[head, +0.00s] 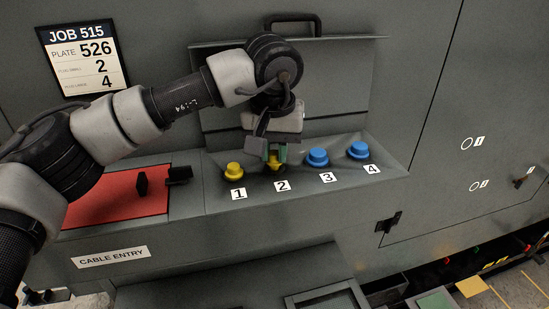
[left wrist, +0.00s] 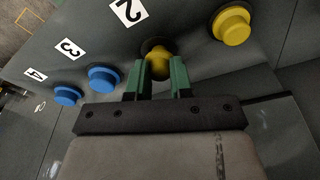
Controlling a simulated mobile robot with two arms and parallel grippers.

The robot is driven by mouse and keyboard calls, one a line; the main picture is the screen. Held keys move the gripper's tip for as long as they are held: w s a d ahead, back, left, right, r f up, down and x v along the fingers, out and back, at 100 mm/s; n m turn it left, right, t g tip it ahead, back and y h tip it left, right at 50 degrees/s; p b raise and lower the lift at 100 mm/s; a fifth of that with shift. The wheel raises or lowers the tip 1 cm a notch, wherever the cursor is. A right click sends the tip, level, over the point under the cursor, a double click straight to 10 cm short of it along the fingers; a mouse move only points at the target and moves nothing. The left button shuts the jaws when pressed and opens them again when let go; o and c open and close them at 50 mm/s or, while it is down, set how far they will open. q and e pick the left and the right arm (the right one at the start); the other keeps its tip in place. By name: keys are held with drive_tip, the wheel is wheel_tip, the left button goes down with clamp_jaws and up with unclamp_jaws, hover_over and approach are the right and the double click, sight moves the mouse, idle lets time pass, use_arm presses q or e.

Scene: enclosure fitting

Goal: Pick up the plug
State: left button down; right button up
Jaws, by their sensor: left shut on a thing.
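Two yellow plugs and two blue plugs sit in a row on a sloped grey ledge, with labels 1 to 4. My left gripper (head: 273,155) is shut on the yellow plug at label 2 (head: 274,162). In the left wrist view its green fingers (left wrist: 162,78) are on either side of that yellow plug (left wrist: 158,60). The plug is at its place on the ledge; I cannot tell whether it is seated or raised. The yellow plug at label 1 (head: 234,170) and the blue plugs at label 3 (head: 317,157) and label 4 (head: 358,150) stand beside it. My right gripper is out of view.
A red panel (head: 110,195) with black handles lies left of the ledge, above a "CABLE ENTRY" label (head: 111,257). A job card (head: 83,60) reads plate 526, with lines 2 and 4. A raised lid with a handle (head: 292,25) stands behind. A cabinet door is at right.

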use_arm(q)
wheel_tip(320, 180, up, 3)
drive_tip(key=shift+s+d+f+b, duration=0.1)
drive_tip(key=shift+s+d+b, duration=0.05)
drive_tip(key=shift+b, duration=0.55)
drive_tip(key=s+d+r+b, duration=0.2)
drive_tip(key=s+d+r, duration=0.45)
drive_tip(key=d, duration=0.25)
wheel_tip(320, 180, up, 7)
drive_tip(key=p, duration=0.8)
drive_tip(key=shift+w+d+r, duration=0.15)
drive_tip(key=shift+w+d, duration=0.15)
drive_tip(key=shift+d, duration=0.05)
